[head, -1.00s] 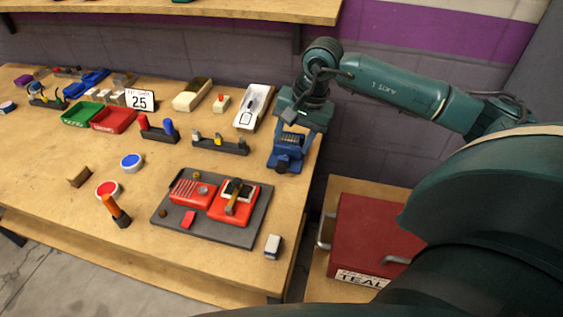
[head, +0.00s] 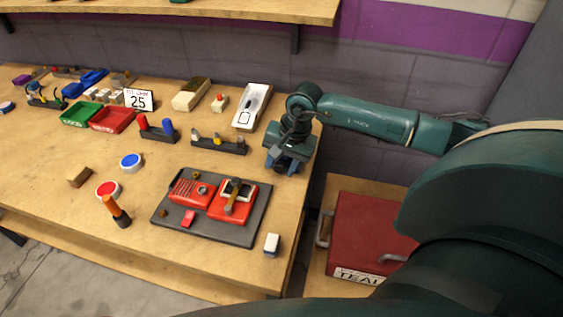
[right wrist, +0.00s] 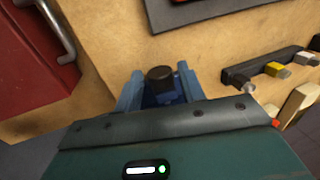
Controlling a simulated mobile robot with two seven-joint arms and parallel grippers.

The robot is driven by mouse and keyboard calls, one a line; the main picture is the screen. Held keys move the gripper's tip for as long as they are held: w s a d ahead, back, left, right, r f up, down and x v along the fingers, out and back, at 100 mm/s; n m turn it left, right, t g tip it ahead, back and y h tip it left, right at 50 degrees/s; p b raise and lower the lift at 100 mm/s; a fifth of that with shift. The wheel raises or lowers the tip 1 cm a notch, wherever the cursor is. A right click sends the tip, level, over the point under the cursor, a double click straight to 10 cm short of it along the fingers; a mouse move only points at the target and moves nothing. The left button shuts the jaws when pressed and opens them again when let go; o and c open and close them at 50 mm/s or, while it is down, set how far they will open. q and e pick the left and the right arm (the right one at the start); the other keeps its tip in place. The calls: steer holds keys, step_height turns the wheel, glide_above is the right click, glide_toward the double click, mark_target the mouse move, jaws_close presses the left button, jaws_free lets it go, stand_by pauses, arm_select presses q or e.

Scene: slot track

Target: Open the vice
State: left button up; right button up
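The blue vice (head: 289,167) stands at the right end of the workbench, mostly hidden under my right gripper. My right gripper (head: 287,162) points down over it. In the right wrist view the two blue-grey fingers (right wrist: 159,88) are apart, with a dark round knob (right wrist: 160,75) between them and blue vice body (right wrist: 163,98) below. I cannot tell whether the fingers touch the knob. The vice's jaws are hidden. My left gripper is in neither view.
A grey board (head: 246,234) with red units lies in front of the vice. A dark rack (head: 205,147) of small pieces is to its left, and a white tray (head: 264,95) behind. A red toolbox (head: 367,235) stands to the right, off the bench.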

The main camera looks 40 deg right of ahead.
steer(key=c, duration=0.7)
steer(key=shift+w+a+r+g+h, duration=0.1)
steer(key=shift+w+g+h, duration=0.15)
steer(key=shift+g+h, duration=0.4)
steer(key=shift+w+a+g+h+b, duration=0.15)
steer(key=shift+g+h+b, duration=0.5)
steer(key=shift+g+h, duration=0.45)
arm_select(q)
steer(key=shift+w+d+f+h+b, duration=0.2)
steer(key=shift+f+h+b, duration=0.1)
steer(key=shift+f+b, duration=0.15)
arm_select(e)
steer(key=shift+w+a+g+h, duration=0.1)
steer(key=shift+g+h, duration=0.35)
steer(key=shift+g, duration=0.4)
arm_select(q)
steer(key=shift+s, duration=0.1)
arm_select(e)
steer(key=o, duration=0.9)
